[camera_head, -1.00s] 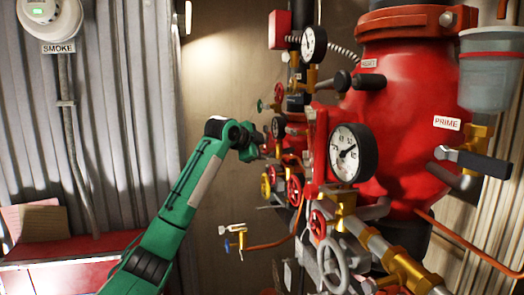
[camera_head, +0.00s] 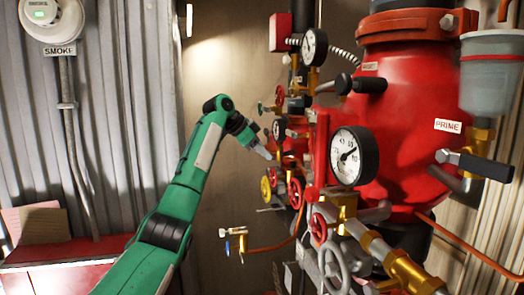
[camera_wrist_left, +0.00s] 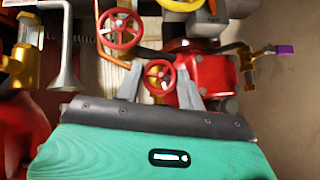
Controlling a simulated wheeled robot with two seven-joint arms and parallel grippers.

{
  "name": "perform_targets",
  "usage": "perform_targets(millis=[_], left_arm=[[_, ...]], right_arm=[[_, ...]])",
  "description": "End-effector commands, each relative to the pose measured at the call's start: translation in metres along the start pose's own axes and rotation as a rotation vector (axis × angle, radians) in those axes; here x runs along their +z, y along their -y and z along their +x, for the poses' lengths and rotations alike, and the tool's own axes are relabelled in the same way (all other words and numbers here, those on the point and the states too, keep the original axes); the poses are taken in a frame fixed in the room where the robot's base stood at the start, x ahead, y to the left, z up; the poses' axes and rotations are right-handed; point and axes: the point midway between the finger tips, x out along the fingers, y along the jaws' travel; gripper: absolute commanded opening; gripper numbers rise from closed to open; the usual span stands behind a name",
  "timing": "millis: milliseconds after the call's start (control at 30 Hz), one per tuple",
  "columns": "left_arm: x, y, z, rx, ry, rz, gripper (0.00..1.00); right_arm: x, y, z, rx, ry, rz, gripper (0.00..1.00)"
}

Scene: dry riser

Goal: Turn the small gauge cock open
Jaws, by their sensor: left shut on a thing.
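My left gripper (camera_head: 270,155) reaches in from the left to the red and brass valve cluster, its fingers angled down and right. In the left wrist view my left gripper (camera_wrist_left: 159,88) has one finger on each side of a small red handwheel (camera_wrist_left: 158,76), and the jaws are shut on it. The contact itself is hard to see. I cannot tell for certain whether this wheel is the small gauge cock; no label shows on it. A small dial gauge (camera_head: 279,129) is just above the fingertips in the head view. My right gripper is not in view.
A large dial gauge (camera_head: 353,156) and the red riser body (camera_head: 415,110) stand to the right. Below are a yellow wheel (camera_head: 266,188), a red wheel (camera_head: 295,193) and a grey wheel (camera_head: 334,268). A black-handled lever (camera_head: 475,164) sits far right. Space left of the cluster is open.

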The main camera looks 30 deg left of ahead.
Motion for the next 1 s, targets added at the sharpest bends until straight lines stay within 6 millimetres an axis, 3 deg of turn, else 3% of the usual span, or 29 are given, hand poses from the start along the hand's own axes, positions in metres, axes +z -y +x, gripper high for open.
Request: perform_targets(millis=[567, 600, 667, 1000], left_arm=[[0.0014, -0.0006, 0.0024, 0.024, 0.003, -0.022, 0.16], [0.0014, -0.0006, 0.0024, 0.024, 0.003, -0.022, 0.47], [0.0013, -0.0005, 0.0022, 0.024, 0.003, -0.021, 0.59], [0.0011, 0.0002, -0.0011, 0.020, 0.001, -0.020, 0.61]], right_arm=[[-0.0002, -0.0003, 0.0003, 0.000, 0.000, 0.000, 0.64], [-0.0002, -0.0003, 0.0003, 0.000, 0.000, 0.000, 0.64], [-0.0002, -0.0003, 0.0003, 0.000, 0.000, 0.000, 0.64], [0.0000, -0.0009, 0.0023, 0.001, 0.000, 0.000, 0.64]])
